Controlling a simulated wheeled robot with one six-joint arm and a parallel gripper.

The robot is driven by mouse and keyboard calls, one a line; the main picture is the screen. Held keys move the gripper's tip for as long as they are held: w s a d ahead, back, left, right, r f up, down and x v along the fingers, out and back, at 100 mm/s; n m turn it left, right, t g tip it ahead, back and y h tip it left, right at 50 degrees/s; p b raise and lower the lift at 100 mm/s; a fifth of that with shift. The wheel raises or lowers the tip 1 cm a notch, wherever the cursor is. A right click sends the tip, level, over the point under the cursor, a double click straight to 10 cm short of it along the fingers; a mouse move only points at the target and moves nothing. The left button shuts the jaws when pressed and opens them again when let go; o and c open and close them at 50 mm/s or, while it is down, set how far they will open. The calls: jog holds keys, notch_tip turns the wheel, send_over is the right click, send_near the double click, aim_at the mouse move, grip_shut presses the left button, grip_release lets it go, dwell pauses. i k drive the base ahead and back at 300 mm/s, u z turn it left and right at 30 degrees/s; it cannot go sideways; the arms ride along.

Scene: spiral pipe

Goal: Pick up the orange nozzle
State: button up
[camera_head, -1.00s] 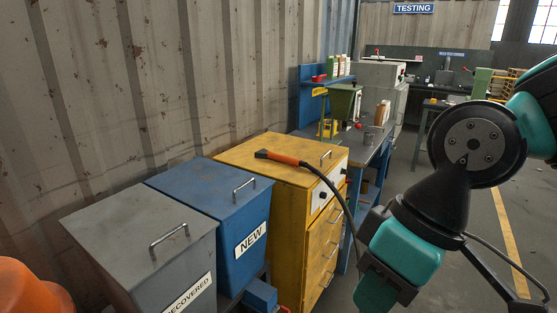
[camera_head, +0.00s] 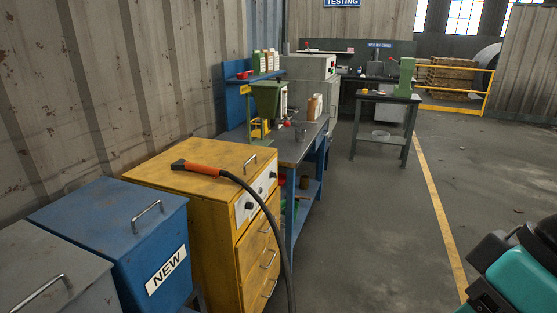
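The orange nozzle (camera_head: 203,168) lies on top of the yellow cabinet (camera_head: 150,172), near its middle. It has an orange grip and a dark tip at its left end. A black hose (camera_head: 272,212) runs from its right end over the cabinet's front edge and down. Part of my teal and black arm shows at the lower right corner, well apart from the nozzle. My gripper's fingers are not in view.
A blue bin (camera_head: 112,225) marked NEW and a grey bin (camera_head: 45,275) stand left of the cabinet. A blue workbench (camera_head: 300,150) with a green machine (camera_head: 268,98) stands behind it. Open floor (camera_head: 370,235) lies to the right, with a yellow line.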

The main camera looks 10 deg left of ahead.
aim_at(182, 165)
jog(key=z, duration=0.4)
jog(key=i, duration=3.2)
jog(key=u, duration=3.65)
jog(key=i, duration=0.5)
jog(key=z, duration=0.05)
